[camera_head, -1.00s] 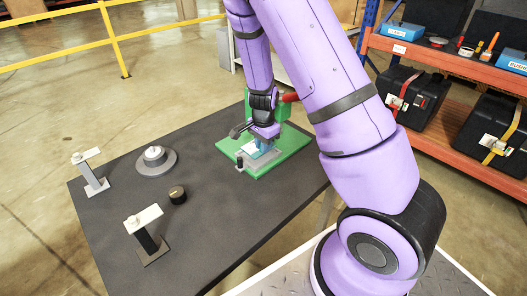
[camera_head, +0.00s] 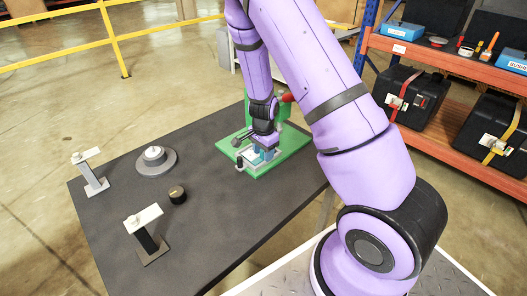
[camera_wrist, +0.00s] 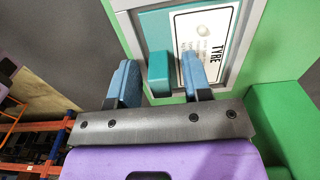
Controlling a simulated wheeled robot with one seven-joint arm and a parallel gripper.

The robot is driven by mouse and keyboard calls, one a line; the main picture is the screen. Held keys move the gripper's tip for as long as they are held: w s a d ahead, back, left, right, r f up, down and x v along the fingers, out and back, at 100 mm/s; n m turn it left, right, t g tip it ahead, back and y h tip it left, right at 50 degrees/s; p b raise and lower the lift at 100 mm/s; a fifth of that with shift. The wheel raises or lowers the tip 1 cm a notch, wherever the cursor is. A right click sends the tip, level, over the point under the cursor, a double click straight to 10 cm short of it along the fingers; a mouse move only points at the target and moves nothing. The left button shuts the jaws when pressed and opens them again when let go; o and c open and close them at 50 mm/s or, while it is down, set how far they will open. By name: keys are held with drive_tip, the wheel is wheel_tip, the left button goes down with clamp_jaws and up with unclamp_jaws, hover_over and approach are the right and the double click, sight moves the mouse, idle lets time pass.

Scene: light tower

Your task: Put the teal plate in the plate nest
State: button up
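The teal plate (camera_wrist: 146,24) lies flat inside a grey frame, the plate nest (camera_wrist: 231,62), in the wrist view. It carries a white label with "TYRE" on it and a raised teal block. My gripper (camera_wrist: 159,66) is open, with its blue fingers on either side of the block and gaps showing on both sides. In the head view my gripper (camera_head: 264,155) is low over the nest (camera_head: 246,156), which is on a green board (camera_head: 292,148). My gripper hides most of the plate there.
The dark table (camera_head: 205,224) also holds a round grey base (camera_head: 156,168), a black knob (camera_head: 177,195) and two stands, one grey (camera_head: 94,182) and one black (camera_head: 151,244). A green upright block (camera_wrist: 280,115) stands close beside my gripper. An orange shelf (camera_head: 450,68) is at the right.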

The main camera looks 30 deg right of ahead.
drive_tip(key=s+a+r+n+t+y, duration=0.1)
drive_tip(key=s+a+r+n, duration=0.1)
drive_tip(key=r, duration=0.9)
drive_tip(key=s+a+r+n+y, duration=0.1)
drive_tip(key=s+r+n, duration=0.1)
drive_tip(key=r, duration=0.9)
drive_tip(key=s+a+r+n+t+h, duration=0.1)
drive_tip(key=s+a+r+n+t, duration=0.1)
drive_tip(key=s+r+n, duration=0.4)
drive_tip(key=s+a+r+n+t+h, duration=0.1)
drive_tip(key=s+r+n, duration=0.4)
drive_tip(key=s+r, duration=0.7)
drive_tip(key=s+a+t, duration=0.1)
drive_tip(key=s, duration=0.3)
drive_tip(key=shift+s+r+n, duration=0.3)
drive_tip(key=shift+s+n, duration=0.05)
drive_tip(key=shift+n, duration=0.05)
